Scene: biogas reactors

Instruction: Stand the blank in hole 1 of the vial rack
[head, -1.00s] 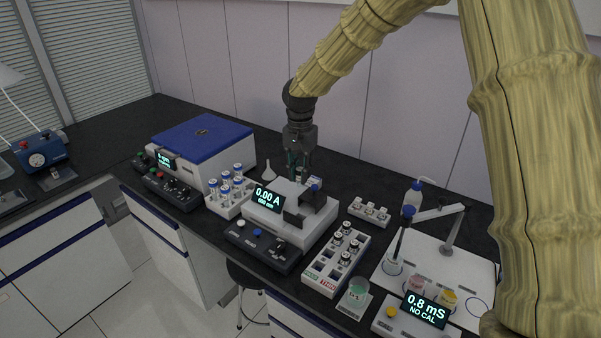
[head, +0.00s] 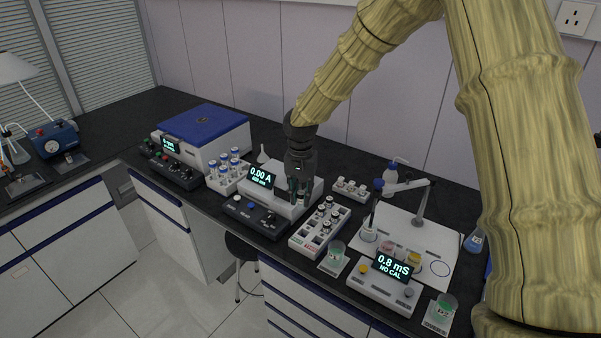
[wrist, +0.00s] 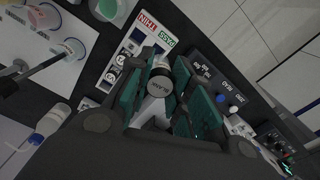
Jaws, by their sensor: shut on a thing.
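My gripper (head: 298,192) is shut on the blank, a small capped vial (wrist: 160,80), which sits between the teal fingers in the wrist view. In the head view the gripper hangs beside the left edge of the white vial rack (head: 298,241), and the blank is hidden there. I cannot read which hole is 1.
The photometer (head: 283,203) reading 0.00 A stands left of the rack. A beaker (head: 335,250) stands at the rack's front right. A small vial block (head: 350,188) lies behind. The conductivity meter (head: 385,288) and white tray (head: 440,250) fill the right.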

